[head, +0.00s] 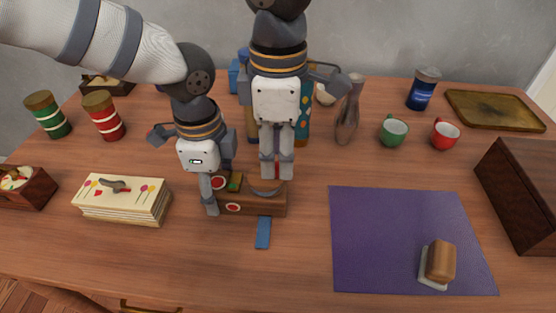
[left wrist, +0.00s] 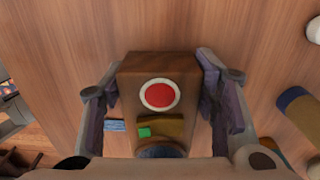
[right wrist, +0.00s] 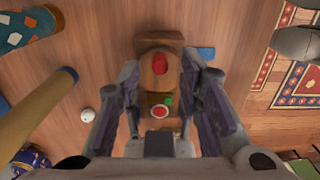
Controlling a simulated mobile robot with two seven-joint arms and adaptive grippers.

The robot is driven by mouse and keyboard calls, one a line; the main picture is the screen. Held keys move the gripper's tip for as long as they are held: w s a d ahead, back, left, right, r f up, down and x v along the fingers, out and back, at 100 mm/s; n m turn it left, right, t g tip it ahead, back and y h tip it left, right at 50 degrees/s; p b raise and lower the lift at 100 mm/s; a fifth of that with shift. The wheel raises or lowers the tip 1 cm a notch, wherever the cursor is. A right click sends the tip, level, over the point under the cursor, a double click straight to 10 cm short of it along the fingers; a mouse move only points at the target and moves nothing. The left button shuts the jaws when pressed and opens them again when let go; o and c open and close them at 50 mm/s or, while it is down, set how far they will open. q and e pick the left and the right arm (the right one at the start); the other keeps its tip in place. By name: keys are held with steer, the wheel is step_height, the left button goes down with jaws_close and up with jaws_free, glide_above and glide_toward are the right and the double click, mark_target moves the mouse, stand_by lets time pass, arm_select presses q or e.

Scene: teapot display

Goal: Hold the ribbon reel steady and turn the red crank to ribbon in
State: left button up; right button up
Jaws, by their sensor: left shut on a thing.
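The ribbon reel (head: 262,206) is a brown wooden block on the table, with a red disc in a white ring on its face. A blue ribbon (head: 263,232) sticks out from its front. My left gripper (head: 220,187) is shut on the reel's left end; the left wrist view shows the reel (left wrist: 140,68) between its fingers. The red crank (right wrist: 160,63) stands on the reel's other end. My right gripper (head: 277,174) points down over that end. Its fingers are apart on either side of the crank, with visible gaps. The right gripper partly hides the crank in the head view.
A stack of cards (head: 122,200) lies left of the reel. A purple mat (head: 380,240) with a bread-like item (head: 441,261) is at right, beside a dark wooden box (head: 520,190). The table front is clear.

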mark_target(264, 186)
steer(key=shift+f, duration=1.35)
jaws_close()
steer(key=shift+s+m, duration=0.1)
steer(key=shift+m, duration=0.3)
steer(key=m, duration=0.3)
steer(key=shift+s+a+m, duration=0.15)
steer(key=shift+s+m, duration=0.2)
steer(key=shift+m, duration=0.05)
steer(key=m, duration=0.4)
steer(key=shift+s+a+m, duration=0.3)
steer(key=m, duration=0.4)
steer(key=shift+s+a, duration=0.15)
steer(key=shift+a, duration=0.2)
steer(key=shift+a+m, duration=0.2)
steer(key=shift+m, duration=0.8)
steer(key=shift+a+m, duration=0.15)
steer(key=shift+m, duration=0.85)
